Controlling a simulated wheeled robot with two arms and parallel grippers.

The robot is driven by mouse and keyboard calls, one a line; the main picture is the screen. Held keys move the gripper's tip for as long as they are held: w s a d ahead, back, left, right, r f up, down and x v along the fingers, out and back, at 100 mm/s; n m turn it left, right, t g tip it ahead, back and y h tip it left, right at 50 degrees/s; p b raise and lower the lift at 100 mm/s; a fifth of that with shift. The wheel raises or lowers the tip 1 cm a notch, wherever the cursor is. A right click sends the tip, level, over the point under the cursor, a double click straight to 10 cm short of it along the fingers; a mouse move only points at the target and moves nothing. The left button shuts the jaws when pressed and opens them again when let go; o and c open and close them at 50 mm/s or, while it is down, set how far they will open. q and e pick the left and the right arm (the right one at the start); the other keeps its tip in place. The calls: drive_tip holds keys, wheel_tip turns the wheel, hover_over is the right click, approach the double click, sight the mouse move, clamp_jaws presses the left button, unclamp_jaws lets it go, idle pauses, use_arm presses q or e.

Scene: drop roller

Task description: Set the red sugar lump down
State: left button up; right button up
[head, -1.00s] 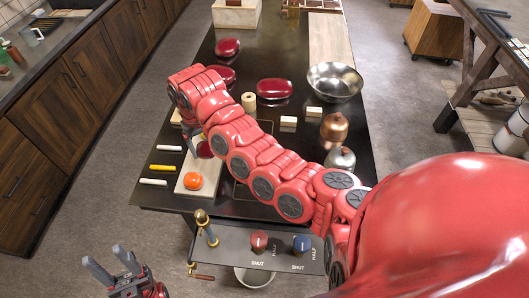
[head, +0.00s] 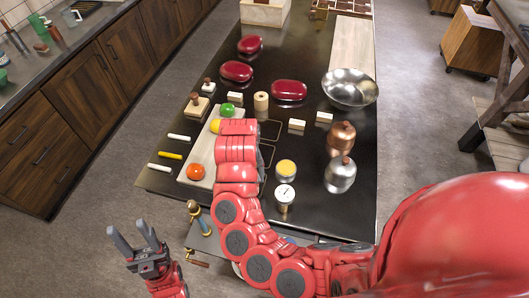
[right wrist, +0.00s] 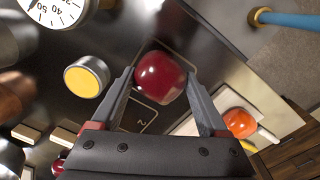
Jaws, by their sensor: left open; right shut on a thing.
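The red sugar lump (right wrist: 158,70), dark, glossy and rounded, is between the fingertips of my right gripper (right wrist: 160,82) in the right wrist view. The gripper is shut on it. Behind the lump lies the dark table top with thin pale outlines, one of them with a numeral (right wrist: 148,122). I cannot tell how high the lump is above the table. In the head view my right arm hides the lump and most of the gripper. My left gripper (head: 135,240) is open and empty, over the floor left of the table.
A pale board (head: 197,170) with orange (head: 195,171), yellow and green balls lies left of my right arm. A yellow-topped cup (head: 286,170), a dial gauge (head: 284,194), a copper pot (head: 341,138) and a steel bowl (head: 350,88) stand to the right. Larger red lumps (head: 288,91) lie farther back.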

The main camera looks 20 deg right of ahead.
drive_tip(key=w+d, duration=0.1)
drive_tip(key=w, duration=0.1)
drive_tip(key=w+d, duration=0.1)
drive_tip(key=w, duration=0.1)
drive_tip(key=w+d, duration=0.2)
drive_tip(key=shift+w+f, duration=0.3)
drive_tip(key=shift+f, duration=0.05)
drive_tip(key=w+d+b, duration=0.2)
drive_tip(key=w, duration=0.1)
drive_tip(key=w+f+b, duration=0.1)
drive_tip(key=w, duration=0.1)
drive_tip(key=shift+w+d, duration=0.1)
drive_tip(key=shift+d, duration=0.3)
drive_tip(key=shift+w+d+f+b, duration=0.15)
drive_tip(key=shift+w+b, duration=0.15)
drive_tip(key=shift+b, duration=0.3)
drive_tip(key=shift+w+d, duration=0.2)
drive_tip(key=shift+w, duration=0.1)
drive_tip(key=shift+w+d+b, duration=0.2)
drive_tip(key=shift+w+b, duration=0.2)
drive_tip(key=shift+b, duration=0.35)
wheel_tip(320, 180, down, 2)
drive_tip(key=shift+s+f+p, duration=0.1)
drive_tip(key=shift+s+p, duration=0.05)
drive_tip(key=shift+p, duration=0.95)
drive_tip(key=shift+f, duration=0.35)
drive_tip(key=shift+f, duration=0.1)
